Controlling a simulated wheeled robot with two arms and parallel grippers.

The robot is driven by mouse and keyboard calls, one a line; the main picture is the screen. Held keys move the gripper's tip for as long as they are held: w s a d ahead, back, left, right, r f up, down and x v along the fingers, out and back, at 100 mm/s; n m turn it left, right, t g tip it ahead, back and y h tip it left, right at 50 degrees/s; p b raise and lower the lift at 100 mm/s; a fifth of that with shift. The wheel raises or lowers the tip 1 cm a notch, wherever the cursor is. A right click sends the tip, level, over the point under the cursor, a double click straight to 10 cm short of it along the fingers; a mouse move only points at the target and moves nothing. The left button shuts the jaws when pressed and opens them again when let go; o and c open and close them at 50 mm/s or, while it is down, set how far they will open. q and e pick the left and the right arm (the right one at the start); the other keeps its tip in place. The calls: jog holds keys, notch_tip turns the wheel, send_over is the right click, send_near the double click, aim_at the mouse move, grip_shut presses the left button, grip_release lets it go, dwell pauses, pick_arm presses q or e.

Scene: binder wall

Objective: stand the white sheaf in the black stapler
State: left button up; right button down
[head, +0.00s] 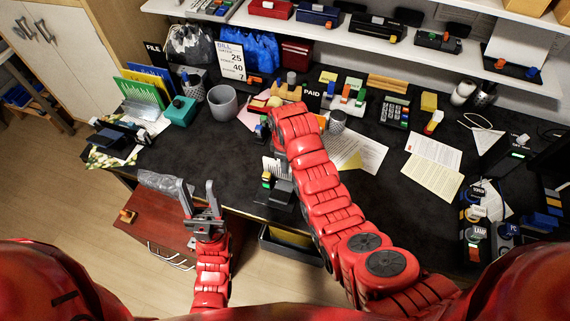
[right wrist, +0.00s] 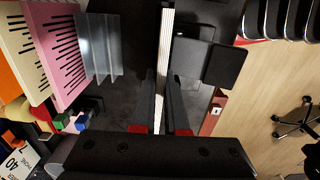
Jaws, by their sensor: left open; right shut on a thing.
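The white sheaf (head: 274,167) shows printed lines in the head view, near the desk's front edge. In the right wrist view the sheaf (right wrist: 166,45) is edge-on, a thin pale strip between my right gripper's fingers (right wrist: 163,88). That gripper is shut on it; my own arm mostly hides it in the head view. A black device (head: 282,190), likely the black stapler, stands just below the sheaf. Black parts beside the sheaf show in the right wrist view (right wrist: 222,66); I cannot tell whether they touch. My left gripper (head: 197,184) is open and empty.
A red cabinet (head: 150,222) stands below my left gripper. A grey cup (head: 222,103), a teal box (head: 179,112) and a FILE rack (head: 148,88) stand at the desk's left. Loose papers (head: 433,165) lie to the right.

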jog(key=shift+f+b, duration=0.5)
jog(key=shift+f, duration=0.3)
jog(key=shift+f+b, duration=0.4)
jog(key=c, duration=0.9)
grip_release()
jog(key=shift+o, duration=0.2)
jog(key=shift+r, duration=0.15)
